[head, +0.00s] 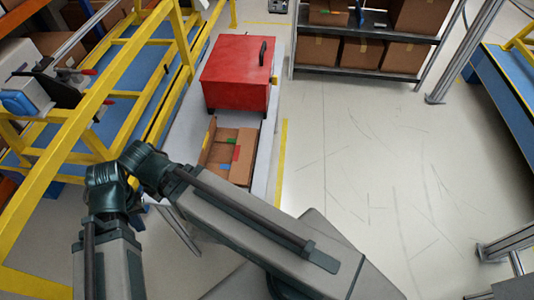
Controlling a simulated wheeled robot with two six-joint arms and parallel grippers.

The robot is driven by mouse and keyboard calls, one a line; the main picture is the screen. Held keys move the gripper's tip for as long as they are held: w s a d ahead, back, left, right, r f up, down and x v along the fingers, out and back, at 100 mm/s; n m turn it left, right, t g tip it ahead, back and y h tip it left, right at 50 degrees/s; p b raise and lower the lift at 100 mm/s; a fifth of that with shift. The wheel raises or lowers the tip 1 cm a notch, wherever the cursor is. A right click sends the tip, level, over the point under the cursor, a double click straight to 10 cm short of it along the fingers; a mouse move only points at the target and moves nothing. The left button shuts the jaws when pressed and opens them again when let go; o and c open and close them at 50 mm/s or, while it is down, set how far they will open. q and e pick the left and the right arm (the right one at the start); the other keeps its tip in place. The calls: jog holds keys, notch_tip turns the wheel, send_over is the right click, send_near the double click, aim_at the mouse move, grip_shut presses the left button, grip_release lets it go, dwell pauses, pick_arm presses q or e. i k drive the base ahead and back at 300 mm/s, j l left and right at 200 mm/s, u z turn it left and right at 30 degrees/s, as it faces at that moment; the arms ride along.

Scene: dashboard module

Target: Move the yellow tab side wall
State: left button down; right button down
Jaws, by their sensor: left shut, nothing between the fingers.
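A brown cardboard box (240,172) lies open on the light table, with small red, green and blue tabs on it. Its left side wall (207,142) stands up and has a small yellow tab (213,121) at its far top corner. My left arm is bent across the lower half of the picture, its elbow left of the box. Its long link passes in front of the box's near end and hides part of it. I make out no gripper fingers in the picture. My right gripper is not in view.
A red case (237,72) with a black handle stands on the table (184,125) behind the box. A yellow frame (112,62) with blue surfaces runs along the left. A shelf (362,75) with cardboard boxes stands at the back. The floor (370,150) on the right is clear.

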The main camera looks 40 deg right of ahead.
aim_at(208, 140)
jog(key=i+j+z, duration=0.15)
jog(key=z, duration=0.3)
jog(key=i+j+z, duration=0.1)
jog(key=j+z, duration=0.5)
jog(key=z, duration=0.25)
jog(key=i+j+z, duration=0.1)
jog(key=j+z, duration=0.65)
jog(key=u, duration=0.3)
